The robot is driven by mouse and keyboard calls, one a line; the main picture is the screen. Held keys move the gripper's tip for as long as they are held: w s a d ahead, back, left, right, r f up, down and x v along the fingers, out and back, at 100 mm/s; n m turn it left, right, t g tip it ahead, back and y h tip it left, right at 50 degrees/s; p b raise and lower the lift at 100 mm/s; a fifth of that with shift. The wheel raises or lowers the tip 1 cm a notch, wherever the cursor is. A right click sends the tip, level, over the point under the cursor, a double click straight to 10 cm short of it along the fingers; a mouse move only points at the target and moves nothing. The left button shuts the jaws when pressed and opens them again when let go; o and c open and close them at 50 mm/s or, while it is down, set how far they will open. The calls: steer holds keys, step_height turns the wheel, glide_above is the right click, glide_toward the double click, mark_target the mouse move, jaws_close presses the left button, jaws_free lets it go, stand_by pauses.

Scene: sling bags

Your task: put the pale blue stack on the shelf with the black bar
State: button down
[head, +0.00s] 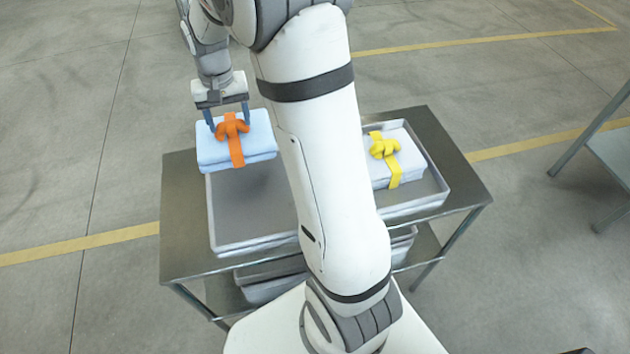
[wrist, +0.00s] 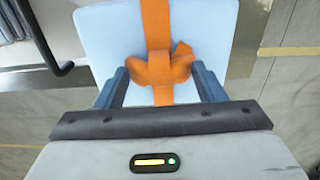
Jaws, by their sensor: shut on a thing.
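The pale blue stack (head: 255,127) is a folded bundle tied with an orange strap and knot. My gripper (head: 229,122) is shut on the orange knot (head: 232,127), and the stack hangs from it, seemingly above the left back part of the table. In the wrist view the stack (wrist: 205,30) lies below the fingers, with the orange knot (wrist: 158,68) between them. I cannot make out a shelf with a black bar in the head view. In the wrist view a black bar (wrist: 38,35) shows at the upper left, beside blurred grey-blue shapes.
A metal table (head: 180,215) stands in front of me with a grey tray (head: 250,243) on it. A white stack with a yellow strap (head: 412,155) lies in the tray's right part. More trays (head: 270,290) sit underneath. Another metal table or rack (head: 610,150) stands at the right edge.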

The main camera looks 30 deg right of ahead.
steer(key=s+b, duration=0.1)
steer(key=s, duration=0.8)
steer(key=shift+s+d+f, duration=0.1)
steer(key=shift+d+f, duration=0.1)
steer(key=shift+f, duration=2.15)
steer(key=shift+d+f, duration=0.15)
steer(key=shift+f, duration=2.15)
steer(key=shift+f, duration=0.15)
steer(key=shift+c, duration=1.6)
jaws_free()
